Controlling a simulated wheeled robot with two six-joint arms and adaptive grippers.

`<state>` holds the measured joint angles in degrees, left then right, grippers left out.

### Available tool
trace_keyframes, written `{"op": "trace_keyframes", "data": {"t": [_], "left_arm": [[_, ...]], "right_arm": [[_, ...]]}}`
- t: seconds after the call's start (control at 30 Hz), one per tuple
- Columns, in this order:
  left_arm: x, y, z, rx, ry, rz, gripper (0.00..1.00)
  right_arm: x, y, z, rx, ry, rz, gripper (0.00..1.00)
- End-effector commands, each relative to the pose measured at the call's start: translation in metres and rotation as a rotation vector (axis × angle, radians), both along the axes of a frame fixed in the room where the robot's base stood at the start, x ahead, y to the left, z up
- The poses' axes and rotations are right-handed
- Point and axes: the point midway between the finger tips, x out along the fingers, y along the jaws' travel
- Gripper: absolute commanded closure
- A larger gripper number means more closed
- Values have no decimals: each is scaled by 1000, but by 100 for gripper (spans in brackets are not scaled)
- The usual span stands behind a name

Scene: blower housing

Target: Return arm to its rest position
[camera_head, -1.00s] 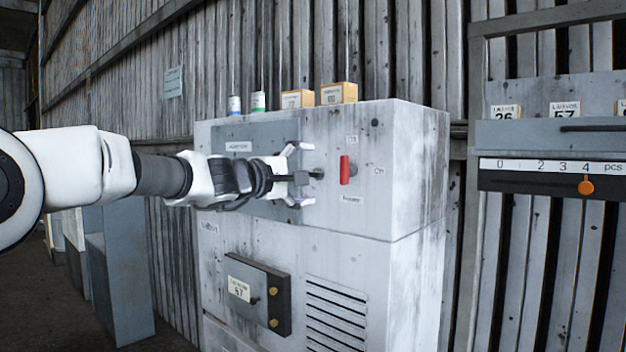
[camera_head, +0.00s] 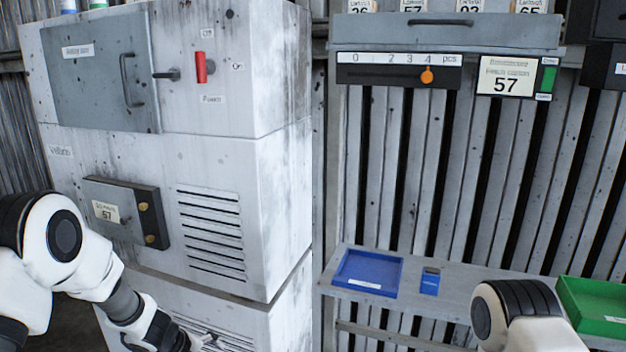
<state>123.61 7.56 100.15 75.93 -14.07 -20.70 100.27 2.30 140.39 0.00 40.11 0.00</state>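My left arm is folded low at the left of the head view. My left gripper (camera_head: 207,340) is at the bottom edge, in front of the lower part of the white cabinet (camera_head: 285,170), partly cut off and too small to tell its opening. My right arm shows only as a white and black link at the lower right; its gripper is out of view. The cabinet's upper grey door (camera_head: 100,75) is closed, with a bar handle. A red switch lever (camera_head: 201,67) beside it stands upright.
A shelf (camera_head: 455,290) at the lower right holds a blue tray (camera_head: 368,272), a small blue item (camera_head: 430,281) and a green tray (camera_head: 597,305).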

Motion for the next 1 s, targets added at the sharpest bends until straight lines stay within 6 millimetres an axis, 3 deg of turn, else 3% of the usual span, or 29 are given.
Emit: {"op": "trace_keyframes", "data": {"t": [0.03, 0.17, 0.2, 0.33, 0.4, 0.47, 0.57, 0.7, 1.0], "left_arm": [[-32, 1, -36, 45, 79, -42, 4], [-126, 11, -109, 176, 274, -185, 4], [-158, 16, -128, 218, 330, -241, 4], [-269, 32, -171, 342, 492, -480, 4], [-332, 40, -181, 396, 543, -665, 4], [-371, 40, -177, 418, 519, -833, 4], [-380, 26, -163, 417, 370, -986, 4], [-359, 12, -161, 423, 204, -1003, 4], [-356, 13, -161, 430, 200, -980, 4]], "right_arm": [[0, 0, -2, 0, 0, 0, 60], [0, 0, -5, 0, 0, 0, 60], [0, 0, -6, 0, 0, 0, 60], [0, 0, -9, 0, 0, 0, 60], [0, 0, -11, 0, 0, 0, 60], [0, 0, -11, 0, 0, 0, 60], [0, 0, -10, 0, 0, 0, 60], [0, 0, -10, 0, 0, 0, 60], [0, 0, -10, 0, 0, 0, 60]]}}
